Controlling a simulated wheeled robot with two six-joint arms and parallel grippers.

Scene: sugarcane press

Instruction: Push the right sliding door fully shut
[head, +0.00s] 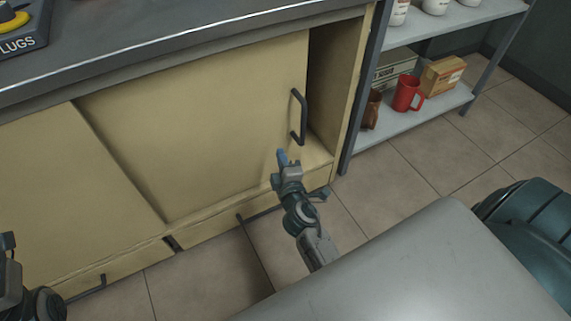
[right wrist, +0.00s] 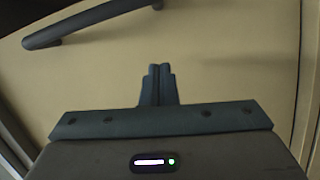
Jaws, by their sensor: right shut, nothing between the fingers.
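The right sliding door (head: 200,110) is a flat cream panel with a dark bar handle (head: 298,116) near its right edge. A dark gap (head: 328,85) shows between that edge and the cabinet's right side wall. My right gripper (head: 282,157) is shut and empty, in front of the door, below and left of the handle. In the right wrist view the shut fingers (right wrist: 158,72) point at the cream door panel (right wrist: 210,50), with the handle (right wrist: 80,25) at upper left. I cannot tell whether they touch it. Only part of my left gripper (head: 8,270) shows at the left edge; its fingertips are not clear.
The grey countertop (head: 180,40) overhangs the cabinet. Drawers with dark handles (head: 262,214) lie below the doors. A metal shelf (head: 420,112) with a red mug (head: 407,93) and boxes stands at right. Tiled floor (head: 400,170) lies open in front of it.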

